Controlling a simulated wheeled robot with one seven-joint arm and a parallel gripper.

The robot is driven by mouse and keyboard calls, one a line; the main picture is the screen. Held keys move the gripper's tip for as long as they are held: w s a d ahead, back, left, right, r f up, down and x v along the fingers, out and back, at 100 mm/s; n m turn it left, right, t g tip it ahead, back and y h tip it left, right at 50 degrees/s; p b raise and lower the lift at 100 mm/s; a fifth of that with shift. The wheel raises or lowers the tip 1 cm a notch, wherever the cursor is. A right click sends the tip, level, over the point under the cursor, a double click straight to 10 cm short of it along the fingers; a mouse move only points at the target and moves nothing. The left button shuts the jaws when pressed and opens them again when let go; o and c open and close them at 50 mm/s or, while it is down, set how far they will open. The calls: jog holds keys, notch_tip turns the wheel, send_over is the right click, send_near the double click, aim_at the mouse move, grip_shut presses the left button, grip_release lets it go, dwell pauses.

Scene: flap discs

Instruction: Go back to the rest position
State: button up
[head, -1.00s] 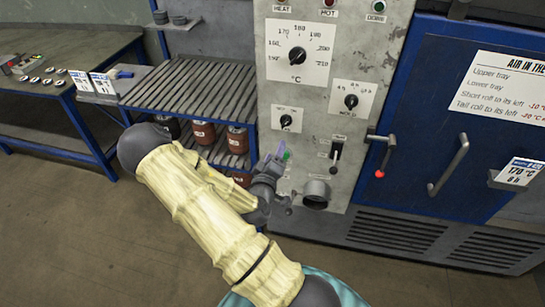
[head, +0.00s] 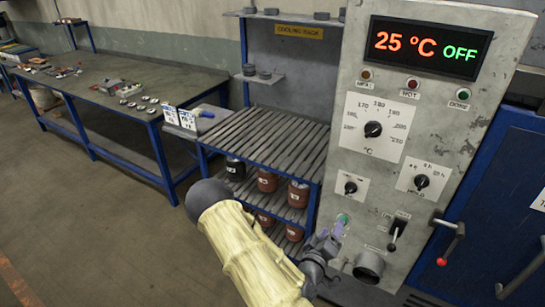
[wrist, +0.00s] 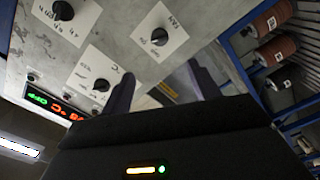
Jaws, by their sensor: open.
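My gripper (head: 333,240) is in front of the lower left part of the grey control panel (head: 420,100) in the head view. A green button shows by the fingertips; I cannot tell whether they touch it. In the wrist view the two dark fingers (wrist: 160,92) stand apart with nothing between them, the panel beyond at the upper left. My arm, in a cream sleeve, reaches up from the bottom of the head view. The panel display (head: 428,50) reads 25 °C OFF.
A slatted cooling rack (head: 265,135) with red and dark cans below stands left of the panel. A workbench (head: 120,85) is farther left. A blue oven door (head: 500,190) and red-tipped lever (head: 450,240) are at the right. Open floor lies at the lower left.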

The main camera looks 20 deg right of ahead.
jog(key=a+f+m+g+y, duration=0.2)
jog(key=a+m+g+y, duration=0.35)
jog(key=a+y, duration=0.55)
jog(key=s+a+r+n+g+y, duration=0.2)
jog(key=s+a+r+n+g, duration=0.1)
jog(key=s+a+r, duration=0.5)
notch_tip(320, 180, up, 4)
jog(key=shift+s+a+f+y, duration=0.2)
jog(key=shift+a+y, duration=0.2)
jog(key=shift+a, duration=0.25)
jog(key=shift+n+g, duration=0.25)
jog(key=shift+c, duration=0.2)
